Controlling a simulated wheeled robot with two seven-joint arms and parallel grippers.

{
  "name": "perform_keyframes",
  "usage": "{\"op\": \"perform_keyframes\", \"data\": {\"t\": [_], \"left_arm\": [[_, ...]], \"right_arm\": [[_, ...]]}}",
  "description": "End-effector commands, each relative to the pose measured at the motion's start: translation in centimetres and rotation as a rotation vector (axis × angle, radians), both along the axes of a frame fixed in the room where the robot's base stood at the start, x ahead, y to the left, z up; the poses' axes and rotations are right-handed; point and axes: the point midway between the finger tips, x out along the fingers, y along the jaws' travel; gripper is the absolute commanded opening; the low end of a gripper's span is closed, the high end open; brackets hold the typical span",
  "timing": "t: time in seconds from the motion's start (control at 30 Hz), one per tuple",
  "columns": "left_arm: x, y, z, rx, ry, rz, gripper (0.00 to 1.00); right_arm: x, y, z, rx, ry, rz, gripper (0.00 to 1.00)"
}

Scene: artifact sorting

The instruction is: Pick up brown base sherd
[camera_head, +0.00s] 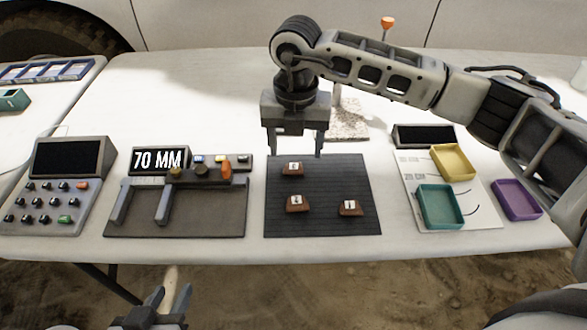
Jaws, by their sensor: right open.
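Three small brown sherds with white labels lie on the dark mat (322,225): one at the back left (286,172), one at the front left (292,209), and one at the front right (349,212). The label marks are too small to read, so I cannot tell which is the base sherd. My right gripper (296,152) is open and empty, pointing down above the mat's back edge, just behind the back-left sherd. My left gripper (173,291) is low at the bottom edge, in front of the table, with its fingers apart and empty.
Left of the mat stand a measuring device (200,225) reading 70 MM and a button console (45,205). To the right are yellow (453,162), teal (440,207) and purple (516,200) trays.

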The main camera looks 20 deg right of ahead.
Motion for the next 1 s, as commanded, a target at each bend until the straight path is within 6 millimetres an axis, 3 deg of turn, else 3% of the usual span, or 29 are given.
{"op": "perform_keyframes", "data": {"t": [0.17,0.43,0.73,0.77,0.9,0.93,1.0], "left_arm": [[0.0,0.0,0.0,0.001,0.002,-0.001,0.36],[-0.1,0.0,-0.1,0.001,0.005,-0.001,0.36],[0.0,0.0,-0.1,0.001,0.004,0.000,0.36],[0.0,0.0,-0.1,0.001,0.004,0.000,0.36],[0.0,0.0,-0.1,0.001,0.004,0.000,0.36],[0.0,0.0,-0.1,0.002,0.004,0.000,0.36],[0.0,0.1,-0.1,0.002,0.004,0.000,0.36]], "right_arm": [[-0.1,0.2,-1.2,0.000,0.001,0.001,0.64],[-0.1,0.5,-5.0,0.000,0.001,0.000,0.64],[0.0,0.5,-5.6,0.002,-0.001,0.001,0.64],[0.0,0.5,-5.6,0.002,-0.001,0.001,0.61],[0.0,0.5,-5.6,0.002,-0.001,0.001,0.22],[0.0,0.5,-5.6,0.002,-0.001,0.001,0.16],[0.0,0.5,-5.6,0.002,-0.001,0.001,0.16]]}}
